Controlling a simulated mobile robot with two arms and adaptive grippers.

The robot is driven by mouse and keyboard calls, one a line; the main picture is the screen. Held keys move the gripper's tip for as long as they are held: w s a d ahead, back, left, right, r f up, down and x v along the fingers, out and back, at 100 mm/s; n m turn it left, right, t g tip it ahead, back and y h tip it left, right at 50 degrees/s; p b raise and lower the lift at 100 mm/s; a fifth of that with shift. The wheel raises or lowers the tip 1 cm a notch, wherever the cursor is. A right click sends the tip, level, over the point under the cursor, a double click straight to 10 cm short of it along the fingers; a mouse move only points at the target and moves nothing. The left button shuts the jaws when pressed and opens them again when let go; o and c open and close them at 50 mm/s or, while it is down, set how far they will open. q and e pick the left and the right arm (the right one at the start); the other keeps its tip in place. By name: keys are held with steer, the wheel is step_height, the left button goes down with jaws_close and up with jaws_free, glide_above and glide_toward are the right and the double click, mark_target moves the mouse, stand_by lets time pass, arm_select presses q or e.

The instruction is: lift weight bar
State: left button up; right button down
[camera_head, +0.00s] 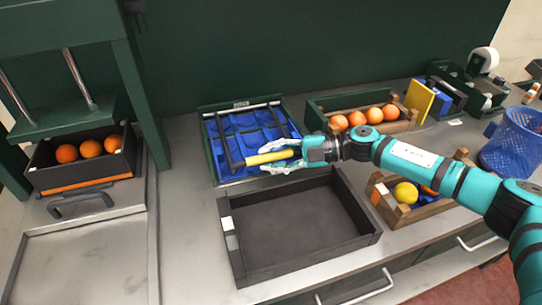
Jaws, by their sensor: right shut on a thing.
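The weight bar (268,158) has a yellow grip that lies across the front of a green-edged tray (207,150) with blue cups inside. Dark side arms run back from near the yellow grip over the blue cups. My right gripper (282,159) comes in from the right and is shut on the right part of the yellow grip. Its fingers hide part of the bar. I cannot tell whether the bar is raised from its rest. My left gripper is not in view.
An empty dark tray (226,240) stands in front. Crates of oranges (322,107) and mixed fruit (400,216) stand to the right, by a blue mesh basket (514,140). At left, a green press frame (150,90) stands over a dark box of oranges (50,178).

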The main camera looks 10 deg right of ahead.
steer(key=w+r+m+p, duration=0.1)
steer(key=w+r+p, duration=0.1)
steer(key=r, duration=0.3)
steer(key=w+a+r+m+g+h+p, duration=0.1)
steer(key=w+r+p, duration=0.2)
steer(key=r+p, duration=0.2)
steer(key=w+r+m+g+p, duration=0.1)
steer(key=w+r+m+p, duration=0.1)
steer(key=r+p, duration=0.2)
steer(key=shift+w+a+r, duration=0.25)
steer(key=shift+w+r, duration=0.05)
steer(key=shift+r, duration=0.6)
steer(key=c, duration=1.2)
jaws_free()
steer(key=shift+o, duration=0.2)
steer(key=v, duration=1.2)
steer(key=shift+w+r, duration=0.1)
steer(key=shift+w, duration=0.05)
